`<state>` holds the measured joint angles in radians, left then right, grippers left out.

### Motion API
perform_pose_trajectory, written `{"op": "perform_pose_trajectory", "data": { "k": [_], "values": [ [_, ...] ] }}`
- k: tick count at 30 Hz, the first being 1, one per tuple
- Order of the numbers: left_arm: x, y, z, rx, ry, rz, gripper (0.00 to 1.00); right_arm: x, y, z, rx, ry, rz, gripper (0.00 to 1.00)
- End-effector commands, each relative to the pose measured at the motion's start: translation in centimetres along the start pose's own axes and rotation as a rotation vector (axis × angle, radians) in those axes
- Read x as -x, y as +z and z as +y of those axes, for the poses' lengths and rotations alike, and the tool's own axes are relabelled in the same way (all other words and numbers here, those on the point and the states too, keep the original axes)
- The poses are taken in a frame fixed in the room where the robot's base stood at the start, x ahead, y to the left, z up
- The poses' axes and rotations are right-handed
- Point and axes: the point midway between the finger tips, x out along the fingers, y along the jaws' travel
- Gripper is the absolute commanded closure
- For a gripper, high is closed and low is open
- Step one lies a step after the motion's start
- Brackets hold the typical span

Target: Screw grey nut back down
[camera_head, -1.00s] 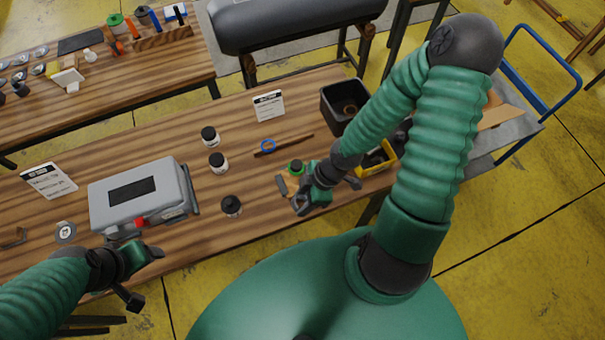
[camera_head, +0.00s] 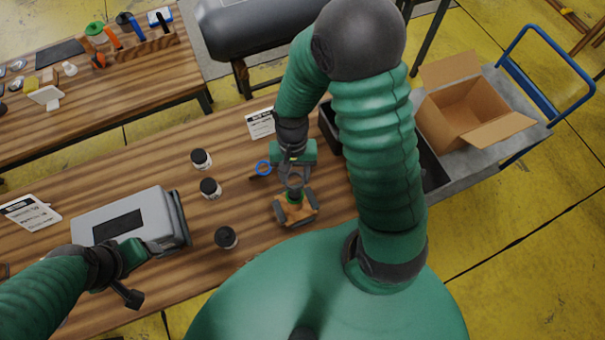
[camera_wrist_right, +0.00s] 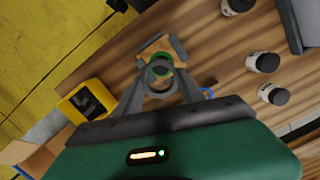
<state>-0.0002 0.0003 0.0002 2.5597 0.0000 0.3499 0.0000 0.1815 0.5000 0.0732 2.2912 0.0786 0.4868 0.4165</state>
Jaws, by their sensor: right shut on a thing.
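A small valve-like piece with a green ring (camera_wrist_right: 161,56), grey ends and an orange-brown body (camera_head: 300,213) lies on the wooden table. A grey ring, which looks like the grey nut (camera_wrist_right: 159,74), sits at the green ring in the right wrist view. My right gripper (camera_wrist_right: 160,82) points down over the piece, its fingers shut around the grey nut. It also shows in the head view (camera_head: 294,190), where it hides the nut. How far the nut is threaded I cannot tell. My left gripper (camera_head: 142,275) is open and empty, in front of the grey case.
The grey case (camera_head: 128,217) stands on the left of the table (camera_head: 165,275). Several dark-lidded jars (camera_head: 210,188) stand between it and the piece. A blue ring (camera_head: 263,168) lies behind the piece. A yellow bin (camera_wrist_right: 88,100) shows in the wrist view.

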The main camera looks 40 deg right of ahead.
Motion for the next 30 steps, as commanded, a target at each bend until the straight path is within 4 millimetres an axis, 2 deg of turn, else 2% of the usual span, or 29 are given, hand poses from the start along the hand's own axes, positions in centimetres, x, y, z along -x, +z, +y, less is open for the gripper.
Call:
{"op": "perform_pose_trajectory", "data": {
  "k": [15, 22, 30],
  "values": [
    [-4.4, 1.1, 0.0, 0.001, 0.000, 0.000, 0.30, -4.5, -1.0, 0.1, 0.007, -0.001, -0.002, 1.00],
    [-5.2, 1.2, 0.0, 0.000, 0.000, 0.000, 0.30, -6.0, -1.1, 0.2, 0.007, -0.001, -0.001, 1.00],
    [-5.2, 1.2, 0.0, 0.000, 0.000, 0.000, 0.30, -6.1, -1.1, 0.1, 0.007, 0.000, 0.000, 1.00]
  ]
}}
